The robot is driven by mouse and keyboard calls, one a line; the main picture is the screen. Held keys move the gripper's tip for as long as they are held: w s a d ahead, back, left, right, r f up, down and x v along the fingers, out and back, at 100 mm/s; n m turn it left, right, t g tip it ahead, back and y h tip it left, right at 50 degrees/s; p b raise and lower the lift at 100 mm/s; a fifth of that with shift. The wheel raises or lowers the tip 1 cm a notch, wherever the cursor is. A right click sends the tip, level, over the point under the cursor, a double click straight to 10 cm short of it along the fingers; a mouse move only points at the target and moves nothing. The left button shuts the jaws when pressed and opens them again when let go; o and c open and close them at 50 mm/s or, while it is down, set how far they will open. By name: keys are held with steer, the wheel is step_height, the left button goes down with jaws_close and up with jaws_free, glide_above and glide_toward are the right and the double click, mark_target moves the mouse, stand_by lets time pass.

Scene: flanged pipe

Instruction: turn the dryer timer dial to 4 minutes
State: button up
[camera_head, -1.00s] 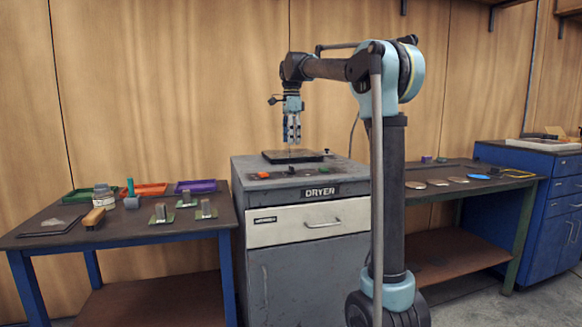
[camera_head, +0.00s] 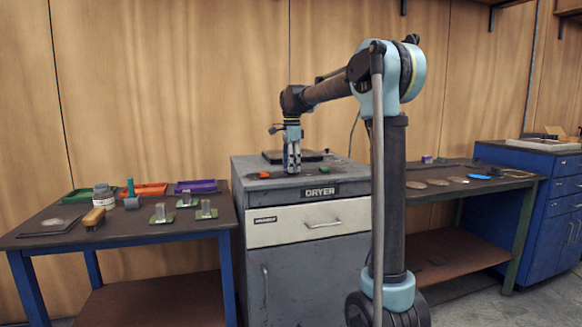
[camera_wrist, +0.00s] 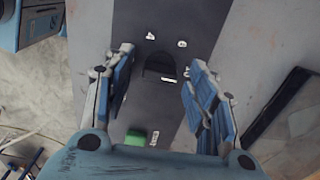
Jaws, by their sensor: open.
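The dryer (camera_head: 308,265) is a grey cabinet with a light drawer front and a "DRYER" label. My gripper (camera_head: 292,170) points down just above the control strip on its top, and hides the dial in the head view. In the wrist view, a dark round dial (camera_wrist: 160,66) lies on the dark control strip (camera_wrist: 165,18), between and below the open fingers of my gripper (camera_wrist: 158,76). White marks stand around the dial, too small to read. I cannot tell the dial's setting or whether the fingers touch it.
A green button (camera_head: 322,170) and an orange-red one (camera_head: 264,175) flank my gripper on the dryer top. A dark plate (camera_head: 273,156) lies behind it. The left table (camera_head: 150,232) holds trays, a jar and small blocks.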

steer(key=c, duration=1.1)
steer(key=shift+o, duration=0.3)
